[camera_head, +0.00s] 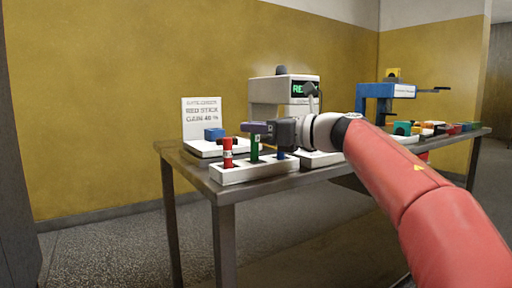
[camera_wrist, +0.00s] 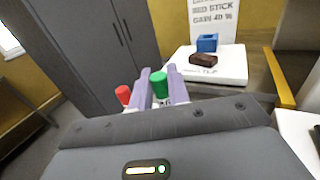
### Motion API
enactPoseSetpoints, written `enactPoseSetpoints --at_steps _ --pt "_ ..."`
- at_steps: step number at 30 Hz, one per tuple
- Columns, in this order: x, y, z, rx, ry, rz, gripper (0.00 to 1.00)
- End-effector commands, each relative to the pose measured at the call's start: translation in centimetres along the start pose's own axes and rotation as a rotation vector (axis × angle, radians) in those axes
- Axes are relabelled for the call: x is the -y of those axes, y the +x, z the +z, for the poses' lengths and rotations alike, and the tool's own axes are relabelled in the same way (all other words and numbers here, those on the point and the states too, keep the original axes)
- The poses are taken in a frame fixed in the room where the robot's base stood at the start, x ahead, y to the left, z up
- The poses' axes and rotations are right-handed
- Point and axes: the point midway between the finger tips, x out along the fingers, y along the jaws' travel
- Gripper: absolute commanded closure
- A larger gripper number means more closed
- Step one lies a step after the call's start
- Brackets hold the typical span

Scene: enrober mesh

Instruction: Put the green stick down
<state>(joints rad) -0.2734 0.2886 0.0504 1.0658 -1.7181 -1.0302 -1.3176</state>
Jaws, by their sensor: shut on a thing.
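The green stick (camera_head: 254,147) stands upright at the white rack (camera_head: 240,174) on the near end of the table. My gripper (camera_head: 258,128) is at its top, shut on it. In the wrist view the green stick (camera_wrist: 159,84) shows between the two purple fingers of my gripper (camera_wrist: 155,84). The fingers hide part of the stick, and I cannot tell how deep it sits in the rack. A red stick (camera_head: 227,152) stands in the rack to the left; it also shows in the wrist view (camera_wrist: 123,94). A blue stick (camera_head: 281,155) shows low at the right.
A white scale (camera_wrist: 226,66) behind holds a blue block (camera_wrist: 207,42) and a brown piece (camera_wrist: 203,60). A sign (camera_head: 201,112) reads "RED STICK". A white machine (camera_head: 268,90) and a blue machine (camera_head: 376,91) stand farther along the table, with several coloured blocks at the far end.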

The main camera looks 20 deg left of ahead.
Motion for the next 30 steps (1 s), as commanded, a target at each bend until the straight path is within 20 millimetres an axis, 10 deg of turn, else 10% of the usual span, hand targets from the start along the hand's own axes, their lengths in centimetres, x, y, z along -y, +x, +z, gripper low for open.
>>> enactPoseSetpoints --at_steps 15,16,21,30 --pt "0.0 0.0 -2.7 0.0 0.0 0.0 1.0" --pt "0.0 0.0 -2.8 0.0 0.0 0.0 0.82" --pt "0.0 0.0 -2.7 0.0 0.0 0.0 0.61" --pt "0.0 0.0 -2.4 0.0 0.0 0.0 0.61"
